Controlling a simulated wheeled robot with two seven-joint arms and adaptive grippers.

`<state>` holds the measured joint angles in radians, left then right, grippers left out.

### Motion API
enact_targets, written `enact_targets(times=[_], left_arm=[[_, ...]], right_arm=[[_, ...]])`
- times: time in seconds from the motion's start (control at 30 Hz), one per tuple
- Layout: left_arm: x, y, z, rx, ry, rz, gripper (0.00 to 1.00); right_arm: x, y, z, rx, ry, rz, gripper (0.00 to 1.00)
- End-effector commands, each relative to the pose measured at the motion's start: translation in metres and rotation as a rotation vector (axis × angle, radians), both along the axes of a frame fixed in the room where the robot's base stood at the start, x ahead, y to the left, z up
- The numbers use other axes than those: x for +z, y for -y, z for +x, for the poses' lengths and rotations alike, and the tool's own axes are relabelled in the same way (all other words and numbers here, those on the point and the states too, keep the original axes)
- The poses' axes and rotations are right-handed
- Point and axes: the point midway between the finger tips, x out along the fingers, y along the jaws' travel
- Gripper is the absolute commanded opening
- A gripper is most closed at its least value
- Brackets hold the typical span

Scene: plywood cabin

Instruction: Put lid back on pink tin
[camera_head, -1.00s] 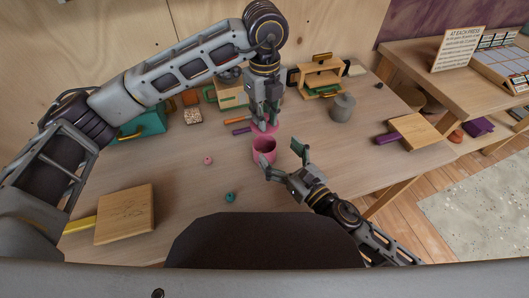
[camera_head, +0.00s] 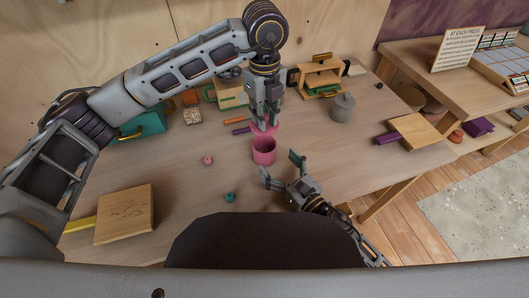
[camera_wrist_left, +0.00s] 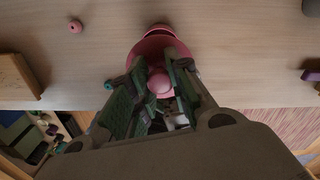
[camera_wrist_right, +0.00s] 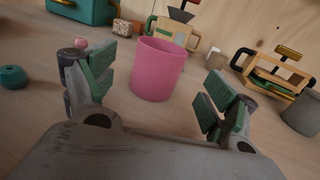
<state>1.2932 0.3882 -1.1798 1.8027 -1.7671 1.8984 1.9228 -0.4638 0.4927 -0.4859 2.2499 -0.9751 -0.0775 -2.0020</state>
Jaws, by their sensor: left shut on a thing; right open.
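The pink tin (camera_head: 264,151) stands upright and open-topped on the table; the right wrist view shows it (camera_wrist_right: 158,68) in front of my right gripper. The pink lid (camera_head: 268,129) is held just behind and above the tin's rim in the head view. My left gripper (camera_head: 263,120) is shut on the lid's round knob (camera_wrist_left: 159,82), with the lid's disc (camera_wrist_left: 152,47) beyond its fingers in the left wrist view. The lid hides part of the tin there.
A pink ring-like piece (camera_head: 208,160) and a teal one (camera_head: 230,197) lie left of the tin. A wooden board (camera_head: 125,214) lies front left. Bare table surrounds the tin's left side.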

Motion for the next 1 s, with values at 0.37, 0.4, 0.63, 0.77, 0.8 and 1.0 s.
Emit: enact_targets(times=[0.37,0.4,0.63,0.77,0.8,1.0], left_arm=[[0.0,0.0,0.0,0.0,0.0,0.0,0.03],[0.0,0.0,0.0,0.0,0.0,0.0,0.03],[0.0,0.0,0.0,0.0,0.0,0.0,0.03],[0.0,0.0,0.0,0.0,0.0,0.0,0.03],[0.0,0.0,0.0,0.0,0.0,0.0,0.03],[0.0,0.0,0.0,0.0,0.0,0.0,0.03]], right_arm=[[-0.004,-0.007,0.01,0.0,0.001,0.001,0.86],[-0.004,-0.008,0.012,-0.001,0.001,0.001,0.86],[-0.004,-0.013,0.02,0.0,0.0,0.0,0.86],[-0.004,-0.017,0.026,-0.001,0.0,0.0,0.86],[-0.004,-0.019,0.028,-0.001,0.0,0.0,0.86],[-0.004,-0.025,0.037,0.0,0.001,-0.001,0.86]])
